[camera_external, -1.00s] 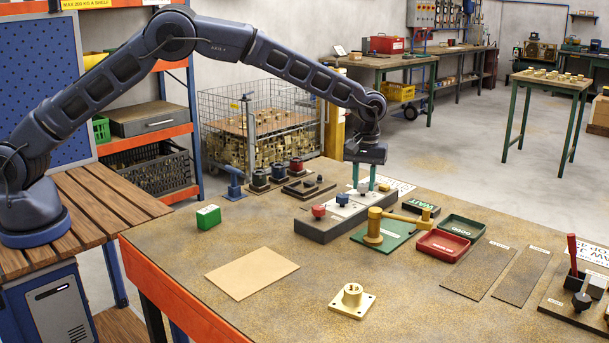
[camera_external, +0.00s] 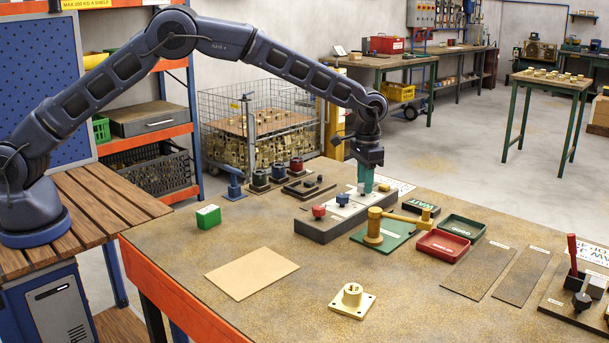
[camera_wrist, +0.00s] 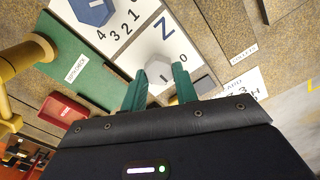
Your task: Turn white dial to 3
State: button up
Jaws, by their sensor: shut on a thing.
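The white dial (camera_wrist: 158,64) is a pale hexagonal knob on a white numbered panel, seen in the wrist view with a large Z beside it. My gripper (camera_wrist: 161,74) has green fingers on either side of the dial and is shut on it. Parts of the dial's scale are hidden by the fingers, and I cannot tell which number the dial points to. In the external view my gripper (camera_external: 365,188) is low over the far end of the dial block (camera_external: 322,228), with its fingers nearly in line and mostly covering the dial.
A blue dial (camera_external: 342,199) and a red dial (camera_external: 318,211) sit nearer on the same block. A brass-coloured clamp-like fixture (camera_external: 374,225) on a green plate stands close by on the right. Red (camera_external: 443,244) and green (camera_external: 461,227) trays lie beyond it. The bench's front left is mostly clear.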

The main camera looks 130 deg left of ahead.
jog(key=m, duration=0.6)
jog(key=shift+w, duration=0.1)
dwell(0.5)
jog(key=o, duration=1)
notch_tip(320, 180, up, 11)
jog(key=shift+d+f, duration=0.1)
